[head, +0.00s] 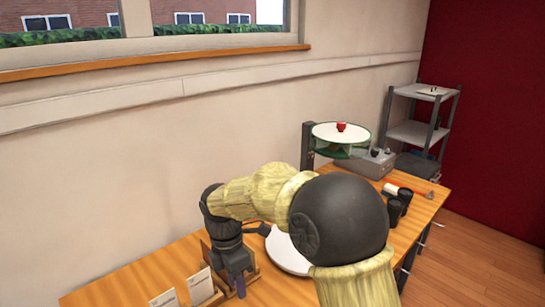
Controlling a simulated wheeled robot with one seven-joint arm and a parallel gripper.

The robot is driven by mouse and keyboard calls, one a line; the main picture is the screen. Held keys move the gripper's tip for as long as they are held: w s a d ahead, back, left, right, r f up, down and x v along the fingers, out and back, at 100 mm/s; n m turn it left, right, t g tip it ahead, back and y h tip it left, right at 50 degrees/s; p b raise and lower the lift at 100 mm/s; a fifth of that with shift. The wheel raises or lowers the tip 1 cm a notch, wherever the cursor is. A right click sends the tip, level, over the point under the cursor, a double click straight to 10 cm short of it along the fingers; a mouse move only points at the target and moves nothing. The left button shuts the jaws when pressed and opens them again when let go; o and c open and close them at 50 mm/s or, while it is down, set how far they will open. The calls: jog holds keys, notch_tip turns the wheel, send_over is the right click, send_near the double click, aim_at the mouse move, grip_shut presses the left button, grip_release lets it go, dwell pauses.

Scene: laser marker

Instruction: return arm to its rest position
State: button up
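My arm, with pale yellow sleeves and black joints, reaches from the lower right over the wooden table (150,275). It is bent, and my dark gripper (238,287) points down at the table's front left. A small dark purple piece shows at its tip; I cannot tell whether it is a finger or a held thing. The fingers are too small and dark to tell open from shut. The gripper is close beside wooden holders with white cards (200,286); I cannot tell whether it touches them.
A white round disc (285,255) lies partly hidden behind my arm. A round green-rimmed stand (340,148) with a red item (341,127), a grey box (368,163), black cups (394,211) and an orange-handled tool (405,188) stand farther back. A shelf (410,132) stands beyond the table.

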jog(key=s+d+f+m+t, duration=0.1)
jog(key=s+d+m, duration=0.2)
jog(key=d+m, duration=0.5)
jog(key=s+d+f+m+t, duration=0.1)
jog(key=s+d+m, duration=0.2)
jog(key=d+m, duration=0.5)
jog(key=s+d+f+m+t+y, duration=0.1)
jog(key=s+d+f+m+t, duration=0.1)
jog(key=d+m, duration=0.6)
jog(key=shift+s+d+m, duration=0.4)
jog(key=shift+s+d, duration=0.3)
jog(key=shift+s, duration=0.15)
